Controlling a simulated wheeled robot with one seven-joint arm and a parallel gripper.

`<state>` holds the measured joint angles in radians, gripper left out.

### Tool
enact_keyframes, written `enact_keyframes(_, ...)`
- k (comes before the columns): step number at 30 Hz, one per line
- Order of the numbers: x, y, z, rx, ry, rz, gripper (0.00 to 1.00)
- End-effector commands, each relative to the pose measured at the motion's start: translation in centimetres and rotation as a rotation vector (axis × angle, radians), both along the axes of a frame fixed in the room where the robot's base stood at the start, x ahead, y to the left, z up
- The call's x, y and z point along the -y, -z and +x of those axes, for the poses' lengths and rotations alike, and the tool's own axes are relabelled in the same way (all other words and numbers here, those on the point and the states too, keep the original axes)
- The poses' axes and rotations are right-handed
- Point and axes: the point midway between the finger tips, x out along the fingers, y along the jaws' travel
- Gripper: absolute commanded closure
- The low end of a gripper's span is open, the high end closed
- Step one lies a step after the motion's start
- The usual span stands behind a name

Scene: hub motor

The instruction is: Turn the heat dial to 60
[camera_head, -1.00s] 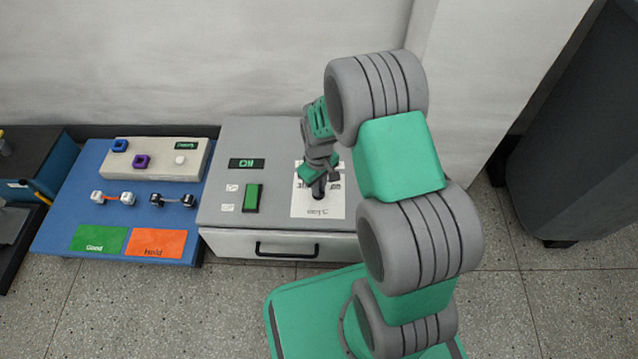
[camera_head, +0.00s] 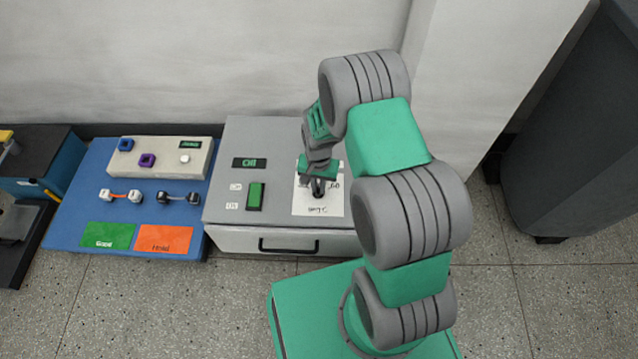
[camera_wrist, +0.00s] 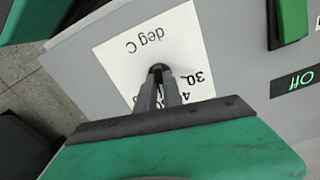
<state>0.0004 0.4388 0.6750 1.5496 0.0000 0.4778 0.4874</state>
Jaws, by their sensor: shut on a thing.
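The heat dial (camera_wrist: 157,69) is a small dark knob on a white label card (camera_head: 335,208), mostly hidden by my fingers. The card also shows in the wrist view (camera_wrist: 118,62), printed with "deg C" and "30"; part of a further number is covered. The dial's pointer direction cannot be made out.
The grey cabinet (camera_head: 222,218) carries a green switch (camera_head: 255,196), a display (camera_head: 249,163) reading "Off" and a front drawer handle (camera_head: 289,246). At left, a blue table (camera_head: 75,205) holds small parts, green and orange pads and a beige box (camera_head: 160,169). A wall stands behind.

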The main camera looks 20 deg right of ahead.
Motion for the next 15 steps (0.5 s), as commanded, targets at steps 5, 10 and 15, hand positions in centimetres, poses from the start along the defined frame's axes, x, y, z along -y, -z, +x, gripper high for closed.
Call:
enact_keyframes(5, -0.03, -0.12, -0.16, -0.003, 0.164, 0.001, 1.0)
enact_keyframes(10, -0.02, -0.07, -0.21, -0.004, 0.325, 0.0, 1.0)
enact_keyframes(15, -0.02, -0.06, -0.19, -0.005, 0.484, -0.001, 1.0)
